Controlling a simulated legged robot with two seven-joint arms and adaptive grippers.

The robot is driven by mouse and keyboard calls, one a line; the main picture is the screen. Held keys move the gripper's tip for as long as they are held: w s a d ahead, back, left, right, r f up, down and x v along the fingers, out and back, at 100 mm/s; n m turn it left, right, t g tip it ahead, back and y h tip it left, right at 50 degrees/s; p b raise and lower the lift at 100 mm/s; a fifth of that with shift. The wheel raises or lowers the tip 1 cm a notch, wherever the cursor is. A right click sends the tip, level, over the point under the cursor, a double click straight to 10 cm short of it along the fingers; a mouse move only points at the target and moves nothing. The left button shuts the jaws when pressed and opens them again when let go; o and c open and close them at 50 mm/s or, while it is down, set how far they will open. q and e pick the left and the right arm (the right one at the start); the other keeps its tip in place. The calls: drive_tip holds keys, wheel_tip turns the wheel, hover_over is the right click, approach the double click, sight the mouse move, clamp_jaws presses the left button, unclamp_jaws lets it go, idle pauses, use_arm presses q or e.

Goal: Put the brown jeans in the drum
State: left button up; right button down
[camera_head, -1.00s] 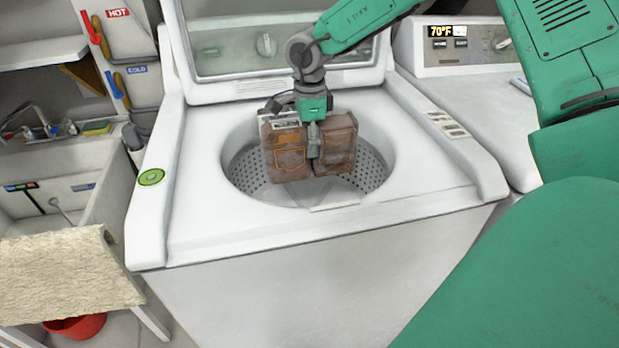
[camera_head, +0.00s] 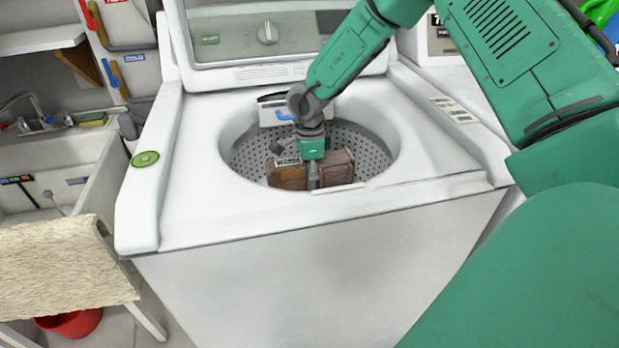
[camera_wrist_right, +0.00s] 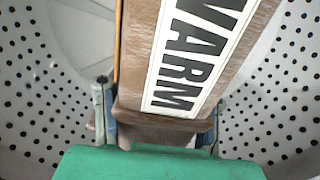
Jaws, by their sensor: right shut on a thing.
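The brown jeans (camera_head: 338,167) are a folded brown bundle with a white label, down inside the drum (camera_head: 369,153) of the open top-loading washer. My right gripper (camera_head: 313,182) reaches down into the drum and is shut on the jeans. In the right wrist view the jeans (camera_wrist_right: 208,20) show close up, with a label reading "WARM", between the fingers. The perforated drum wall (camera_wrist_right: 265,110) surrounds them there. The underside of the jeans is hidden by the drum's front rim. My left gripper is not in view.
The washer's lid (camera_head: 225,48) stands open at the back. A sink (camera_head: 60,180) is at the left, with a beige cloth (camera_head: 65,270) in front and a red bucket (camera_head: 72,323) below. A second machine (camera_head: 440,75) stands at the right, partly behind my arm.

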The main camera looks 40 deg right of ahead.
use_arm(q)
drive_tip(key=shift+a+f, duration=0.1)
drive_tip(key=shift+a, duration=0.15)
use_arm(e)
drive_tip(key=shift+w+a, duration=0.1)
drive_tip(key=shift+a, duration=0.15)
drive_tip(key=shift+d+f, duration=0.3)
drive_tip(key=shift+f, duration=0.4)
drive_tip(key=c, duration=0.8)
unclamp_jaws()
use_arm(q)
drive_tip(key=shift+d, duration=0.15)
use_arm(e)
drive_tip(key=shift+a+r, duration=0.15)
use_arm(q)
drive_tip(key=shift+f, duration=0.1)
use_arm(e)
drive_tip(key=shift+a+r, duration=0.1)
drive_tip(key=shift+r, duration=0.05)
use_arm(q)
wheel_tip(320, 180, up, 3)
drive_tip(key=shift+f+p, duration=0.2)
drive_tip(key=shift+p, duration=1)
use_arm(e)
wheel_tip(320, 180, up, 13)
drive_tip(key=shift+f, duration=0.1)
